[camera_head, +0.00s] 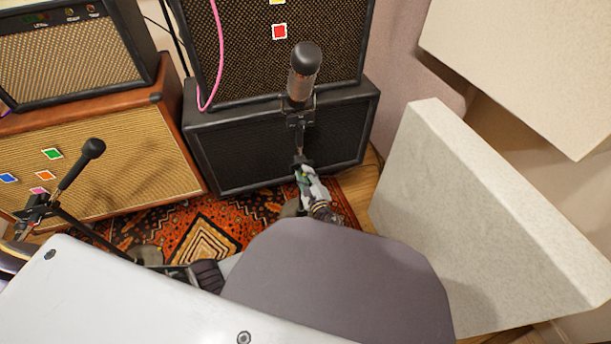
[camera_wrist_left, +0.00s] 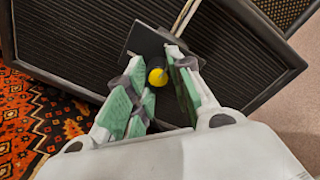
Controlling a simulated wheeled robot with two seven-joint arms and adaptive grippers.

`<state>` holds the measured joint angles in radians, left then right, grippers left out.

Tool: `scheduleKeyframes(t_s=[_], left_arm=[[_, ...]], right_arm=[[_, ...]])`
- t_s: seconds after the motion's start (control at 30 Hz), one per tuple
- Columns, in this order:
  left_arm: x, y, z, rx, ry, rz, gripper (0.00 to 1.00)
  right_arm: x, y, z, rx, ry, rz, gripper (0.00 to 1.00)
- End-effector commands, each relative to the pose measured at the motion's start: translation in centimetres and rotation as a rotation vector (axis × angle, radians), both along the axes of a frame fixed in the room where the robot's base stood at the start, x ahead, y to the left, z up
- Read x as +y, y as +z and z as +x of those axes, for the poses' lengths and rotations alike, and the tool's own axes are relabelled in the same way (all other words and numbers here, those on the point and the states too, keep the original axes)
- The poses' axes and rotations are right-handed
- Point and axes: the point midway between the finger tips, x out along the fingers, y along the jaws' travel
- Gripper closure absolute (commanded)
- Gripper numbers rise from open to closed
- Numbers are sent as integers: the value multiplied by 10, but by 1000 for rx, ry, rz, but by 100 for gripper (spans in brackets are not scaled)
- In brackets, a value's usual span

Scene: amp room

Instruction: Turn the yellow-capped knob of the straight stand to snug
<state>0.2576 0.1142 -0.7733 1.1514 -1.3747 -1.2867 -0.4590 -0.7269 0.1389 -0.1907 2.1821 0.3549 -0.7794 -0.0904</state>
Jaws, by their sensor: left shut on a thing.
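The straight stand (camera_head: 302,138) rises upright in front of the black cabinet and carries a large grey microphone (camera_head: 302,75). The yellow-capped knob (camera_wrist_left: 157,76) shows in the left wrist view, beside a dark clamp plate. My left gripper (camera_head: 305,174) is at the stand below the microphone. In the left wrist view its green-padded fingers (camera_wrist_left: 157,82) lie on both sides of the knob and are shut on it. The knob is not clear in the head view, and its contact with the pads is partly hidden. My right gripper is not in view.
A black speaker cabinet (camera_head: 245,147) stands behind the straight stand. A second stand with a slim black microphone (camera_head: 80,165) is at the left, before a tan amp (camera_head: 120,160). A pale panel (camera_head: 470,210) stands at the right. A patterned rug (camera_head: 205,235) covers the floor.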

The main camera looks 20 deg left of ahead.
Motion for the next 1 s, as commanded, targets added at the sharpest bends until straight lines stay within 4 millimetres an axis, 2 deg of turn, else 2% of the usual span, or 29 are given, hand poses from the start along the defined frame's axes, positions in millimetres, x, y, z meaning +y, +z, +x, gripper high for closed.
scheduleKeyframes(t_s=[0.3,0.77,0.8,0.93,1.0], left_arm=[[0,0,0,-69,1,-101,100],[1,0,0,-79,1,-116,100],[1,0,0,-79,1,-116,75],[0,0,0,-78,1,-115,58],[0,0,0,-78,1,-115,56]], right_arm=[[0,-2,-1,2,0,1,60],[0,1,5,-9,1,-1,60],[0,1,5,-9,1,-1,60],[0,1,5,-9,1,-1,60],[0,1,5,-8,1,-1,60]])
